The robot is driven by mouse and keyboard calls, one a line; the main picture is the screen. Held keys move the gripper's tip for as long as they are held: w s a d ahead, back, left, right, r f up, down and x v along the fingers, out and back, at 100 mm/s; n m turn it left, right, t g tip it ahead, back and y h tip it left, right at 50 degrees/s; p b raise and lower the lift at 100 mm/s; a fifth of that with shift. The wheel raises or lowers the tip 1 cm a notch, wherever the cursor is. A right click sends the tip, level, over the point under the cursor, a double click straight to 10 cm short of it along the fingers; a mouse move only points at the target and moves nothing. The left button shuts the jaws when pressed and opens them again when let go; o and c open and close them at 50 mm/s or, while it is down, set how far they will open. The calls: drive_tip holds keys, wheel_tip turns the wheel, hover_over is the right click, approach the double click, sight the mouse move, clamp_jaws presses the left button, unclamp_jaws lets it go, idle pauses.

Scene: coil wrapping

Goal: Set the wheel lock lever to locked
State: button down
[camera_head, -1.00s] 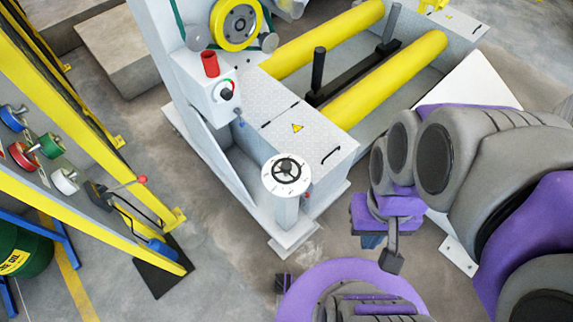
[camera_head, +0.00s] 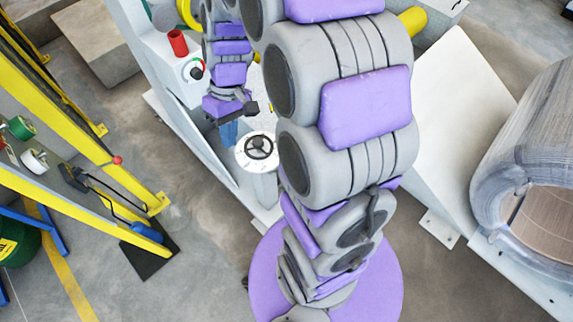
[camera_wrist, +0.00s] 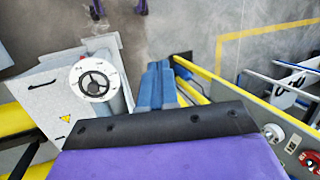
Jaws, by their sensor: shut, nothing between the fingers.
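A black handwheel (camera_head: 258,148) on a white round dial tops a pale post on the machine. It also shows in the wrist view (camera_wrist: 94,80). I cannot make out the wheel lock lever now; the right side of the post is hidden by my arm in the head view. My gripper (camera_head: 229,137) is just up and left of the dial, apart from it in the picture. In the wrist view, the blue fingers (camera_wrist: 158,66) are together and empty, pointing at the floor right of the dial.
A control box with a red cup (camera_head: 178,43) and a dark knob (camera_head: 196,73) stands up and left of the handwheel. A yellow rack with a red-knobbed lever (camera_head: 117,160) is at left. A wrapped coil (camera_head: 515,150) lies at right. Floor between rack and machine is clear.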

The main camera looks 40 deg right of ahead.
drive_tip(key=w+d+f+t+y, duration=0.1)
drive_tip(key=w+d+f, duration=0.5)
drive_tip(key=d+f, duration=0.25)
drive_tip(key=w+d+f+t+y, duration=0.1)
drive_tip(key=w+d+f+y, duration=0.1)
drive_tip(key=w+d+f, duration=0.65)
drive_tip(key=s+d+f+m+t, duration=0.1)
drive_tip(key=s+d+f, duration=0.1)
drive_tip(key=d+f, duration=0.35)
drive_tip(key=s+d+f, duration=0.2)
drive_tip(key=s+f, duration=0.1)
drive_tip(key=f, duration=0.5)
drive_tip(key=s+d+f+t, duration=0.1)
drive_tip(key=s+d+f, duration=0.25)
drive_tip(key=f, duration=0.25)
drive_tip(key=s+d+f, duration=0.2)
drive_tip(key=d+f, duration=0.2)
drive_tip(key=f, duration=0.2)
drive_tip(key=b+x, duration=0.4)
drive_tip(key=x, duration=1)
drive_tip(key=shift+w+a, duration=0.2)
drive_tip(key=shift+w, duration=0.1)
